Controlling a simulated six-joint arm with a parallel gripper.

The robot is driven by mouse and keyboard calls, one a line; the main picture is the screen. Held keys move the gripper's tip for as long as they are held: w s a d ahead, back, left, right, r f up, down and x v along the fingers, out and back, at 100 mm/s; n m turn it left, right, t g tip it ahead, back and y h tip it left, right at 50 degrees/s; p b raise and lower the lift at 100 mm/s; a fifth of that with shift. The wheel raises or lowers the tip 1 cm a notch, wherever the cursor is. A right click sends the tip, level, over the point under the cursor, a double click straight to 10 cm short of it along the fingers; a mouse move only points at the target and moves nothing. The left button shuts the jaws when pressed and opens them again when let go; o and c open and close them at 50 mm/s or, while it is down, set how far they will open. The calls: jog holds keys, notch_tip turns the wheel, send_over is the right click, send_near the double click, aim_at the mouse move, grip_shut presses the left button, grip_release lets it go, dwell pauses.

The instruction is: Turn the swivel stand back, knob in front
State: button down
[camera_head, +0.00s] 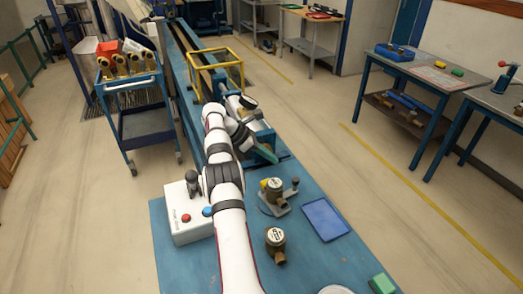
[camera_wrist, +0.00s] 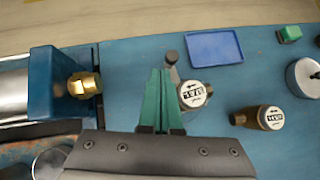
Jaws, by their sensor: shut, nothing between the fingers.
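The swivel stand (camera_head: 283,205) is a small grey plate on the blue bench and carries a round brass meter with a white dial (camera_head: 273,187). Its dark knob (camera_head: 295,181) points to the right in the head view. In the wrist view the knob (camera_wrist: 171,55) shows just beyond my fingertips, and the dial (camera_wrist: 192,94) lies to their right. My gripper (camera_wrist: 161,72) has green fingers held together with nothing between them. In the head view my gripper (camera_head: 268,154) is behind and left of the stand. The fingers hide part of the stand in the wrist view; contact cannot be told.
A second brass meter (camera_head: 275,238) stands in front of the stand. A blue tray (camera_head: 325,219) lies to the right, with a green block (camera_head: 382,284) nearer. A white button box (camera_head: 187,223) is left of my arm. A brass fitting (camera_wrist: 83,85) sticks out left of my fingers.

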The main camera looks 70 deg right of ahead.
jog(key=v, duration=0.5)
jog(key=s+d+f+m+t+y, duration=0.15)
jog(key=s+d+m+t, duration=0.45)
jog(key=s+m+t, duration=0.65)
jog(key=w+f+m, duration=0.1)
jog(key=f, duration=0.2)
jog(key=w+d+f+g, duration=0.1)
jog(key=w+f, duration=0.1)
jog(key=f, duration=0.1)
jog(key=w+d+f+m+g, duration=0.1)
jog(key=w+f, duration=0.1)
jog(key=f, duration=0.1)
jog(key=shift+w+m, duration=0.15)
jog(key=shift+m, duration=0.2)
jog(key=shift+s+a+r, duration=0.1)
jog(key=shift+s+a, duration=1.25)
